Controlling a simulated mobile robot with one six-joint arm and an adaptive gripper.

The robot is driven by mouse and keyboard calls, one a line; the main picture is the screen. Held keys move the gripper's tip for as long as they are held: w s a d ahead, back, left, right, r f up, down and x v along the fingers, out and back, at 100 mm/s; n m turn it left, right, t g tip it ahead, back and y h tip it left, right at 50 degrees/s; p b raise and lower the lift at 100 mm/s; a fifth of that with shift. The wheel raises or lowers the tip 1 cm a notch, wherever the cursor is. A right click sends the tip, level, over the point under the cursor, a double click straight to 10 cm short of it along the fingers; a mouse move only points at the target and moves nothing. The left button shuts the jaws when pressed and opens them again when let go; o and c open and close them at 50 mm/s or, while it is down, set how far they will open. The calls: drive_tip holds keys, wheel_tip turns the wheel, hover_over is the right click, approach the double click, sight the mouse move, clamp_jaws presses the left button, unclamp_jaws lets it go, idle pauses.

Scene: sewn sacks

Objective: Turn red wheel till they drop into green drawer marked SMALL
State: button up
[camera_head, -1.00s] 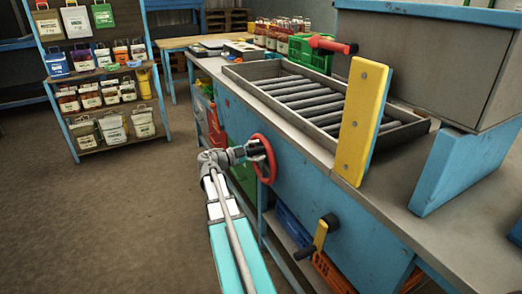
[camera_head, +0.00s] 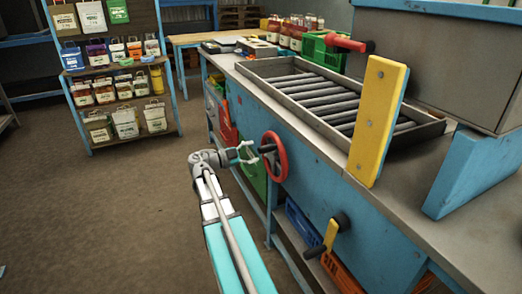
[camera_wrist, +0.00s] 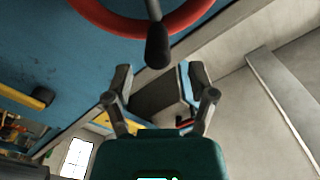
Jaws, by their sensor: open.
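The red wheel (camera_head: 284,160) is on the front of the blue bench. Its dark handle knob (camera_head: 266,148) points out to the left, towards my gripper (camera_head: 247,153). My gripper is open and empty, a short gap left of the knob. In the wrist view, the red rim (camera_wrist: 186,22) and the dark knob (camera_wrist: 157,48) are at the top, beyond my spread fingers (camera_wrist: 158,78). A green drawer front (camera_head: 252,172) shows partly behind my arm and the wheel; no marking is readable on it. No falling items are visible.
A roller tray (camera_head: 318,100) and a yellow upright board (camera_head: 377,120) are on the bench top. A crank with a yellow arm (camera_head: 331,234) sticks out lower right. Red bins (camera_head: 225,128) are left of the drawer. The floor at left is clear.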

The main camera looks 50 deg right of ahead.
drive_tip(key=v, duration=0.5)
drive_tip(key=shift+s, duration=0.1)
idle(0.5)
